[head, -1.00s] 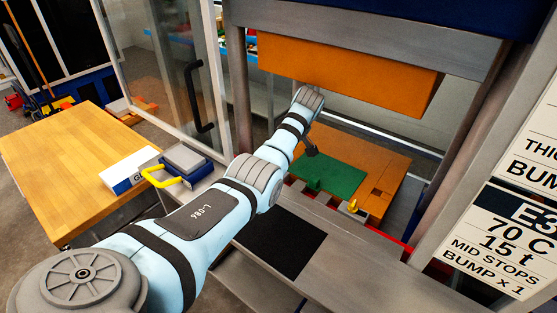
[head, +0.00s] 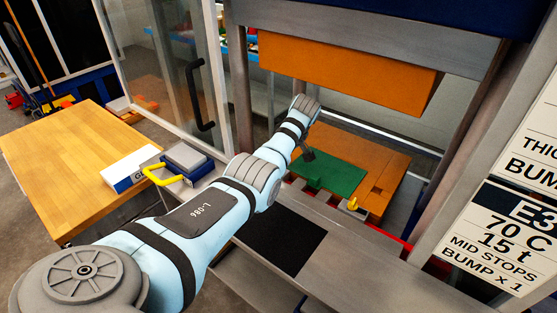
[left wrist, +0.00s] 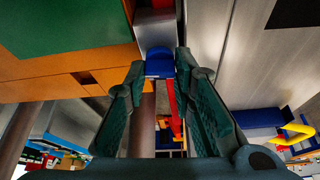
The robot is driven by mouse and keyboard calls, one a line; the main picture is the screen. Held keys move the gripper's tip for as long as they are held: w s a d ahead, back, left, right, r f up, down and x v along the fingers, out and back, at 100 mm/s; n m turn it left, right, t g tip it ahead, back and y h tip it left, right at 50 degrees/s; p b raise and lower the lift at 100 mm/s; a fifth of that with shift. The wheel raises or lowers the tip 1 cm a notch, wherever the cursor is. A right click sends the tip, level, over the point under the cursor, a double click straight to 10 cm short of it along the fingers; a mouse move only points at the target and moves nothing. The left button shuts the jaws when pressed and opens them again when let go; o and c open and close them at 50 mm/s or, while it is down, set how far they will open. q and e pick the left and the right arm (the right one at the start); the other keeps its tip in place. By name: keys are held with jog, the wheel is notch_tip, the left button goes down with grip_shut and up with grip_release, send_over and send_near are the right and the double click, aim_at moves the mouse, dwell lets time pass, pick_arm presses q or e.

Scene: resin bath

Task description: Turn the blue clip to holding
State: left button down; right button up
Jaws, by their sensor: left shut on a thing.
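The blue clip (left wrist: 159,66) shows in the left wrist view, between the fingertips of my left gripper (left wrist: 158,72). The fingers are shut on it. It sits at the end of a grey metal block (left wrist: 155,30) beside the orange lower plate. In the head view my left gripper (head: 308,156) is inside the press at the near left edge of the orange plate (head: 385,160), and the blue clip cannot be made out there. My right gripper is not in view.
A green sheet (head: 332,178) lies on the orange plate. The orange upper block (head: 345,78) hangs above my arm. A yellow clip (head: 353,204) and a red rail (head: 388,235) line the front edge. A glass door (head: 165,70) stands open at left.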

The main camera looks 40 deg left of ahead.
pick_arm(q)
jog(key=shift+m, duration=0.3)
jog(key=m+t+p, duration=0.1)
jog(key=m, duration=0.1)
jog(key=shift+s+a+r+m, duration=0.1)
jog(key=shift+m, duration=0.3)
jog(key=m+t+h, duration=0.1)
jog(key=m, duration=0.3)
jog(key=shift+t, duration=0.4)
jog(key=m+h, duration=0.1)
jog(key=m, duration=0.4)
jog(key=shift+s+a+t+h, duration=0.1)
jog(key=shift+a+t+h, duration=0.05)
jog(key=shift+t+h, duration=0.25)
jog(key=shift+m+h, duration=0.7)
jog(key=shift+m, duration=1.2)
jog(key=c, duration=1.4)
grip_release()
jog(key=shift+o, duration=0.2)
